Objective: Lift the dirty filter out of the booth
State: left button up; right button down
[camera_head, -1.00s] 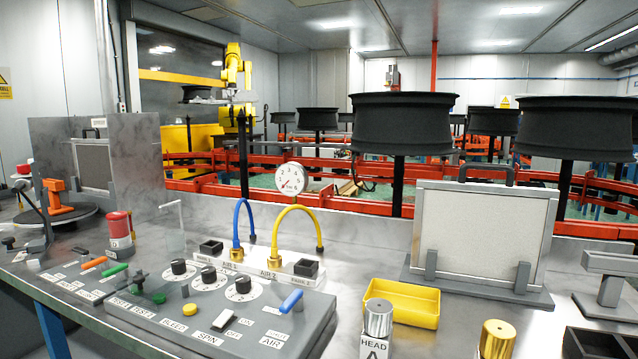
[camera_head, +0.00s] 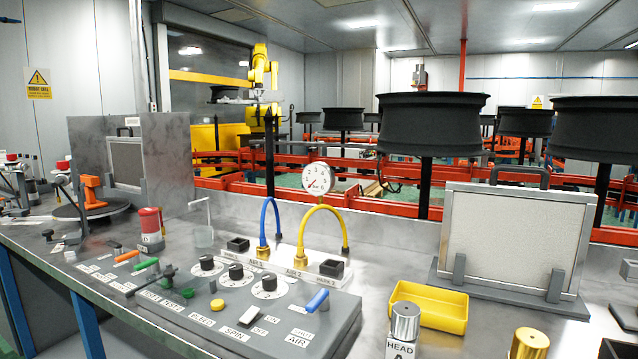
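The booth (camera_head: 168,165) stands at the left back of the bench, a grey box of upright panels. A second framed filter (camera_head: 512,240), with a light face and a dark handle, stands upright in a slotted holder (camera_head: 520,300) at the right. Neither of my grippers is in view.
An orange tool (camera_head: 92,192) stands on a dark round turntable (camera_head: 70,208) before the booth. A control panel (camera_head: 235,318), hoses, gauge (camera_head: 318,178) and yellow tray (camera_head: 430,307) fill the bench's middle. Bare bench shows between them.

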aim_at(126, 166)
jog(key=i+j+z, duration=0.2)
jog(key=j, duration=0.5)
jog(key=j+z, duration=0.25)
jog(key=j, duration=0.4)
jog(key=k+j+z, duration=0.2)
jog(key=j, duration=0.45)
jog(key=j+z, duration=0.2)
jog(key=j, duration=0.5)
jog(key=j+z, duration=0.25)
jog(key=j, duration=0.45)
jog(key=k, duration=0.05)
